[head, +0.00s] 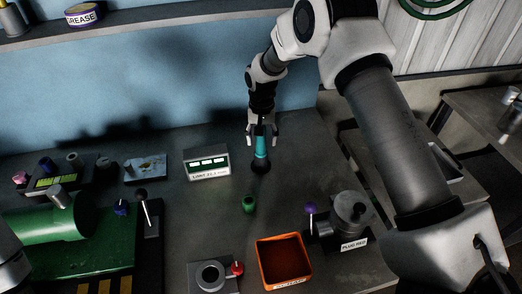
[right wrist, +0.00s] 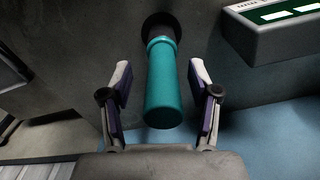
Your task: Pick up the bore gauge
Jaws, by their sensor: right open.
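The bore gauge (head: 261,150) is a teal cylinder standing upright on a dark round base on the grey bench. It also shows in the right wrist view (right wrist: 164,85), with its teal body between my fingers. My right gripper (head: 261,132) is above and around its top in the head view. In the right wrist view my right gripper (right wrist: 160,80) is open, with one finger on each side of the teal body and a gap on both sides. My left gripper is not in view; only a part of my left arm shows at the lower left edge.
A display box (head: 207,163) reading a limit stands left of the gauge. A green machine (head: 60,240) fills the left. The blue wall (head: 180,90) rises behind.

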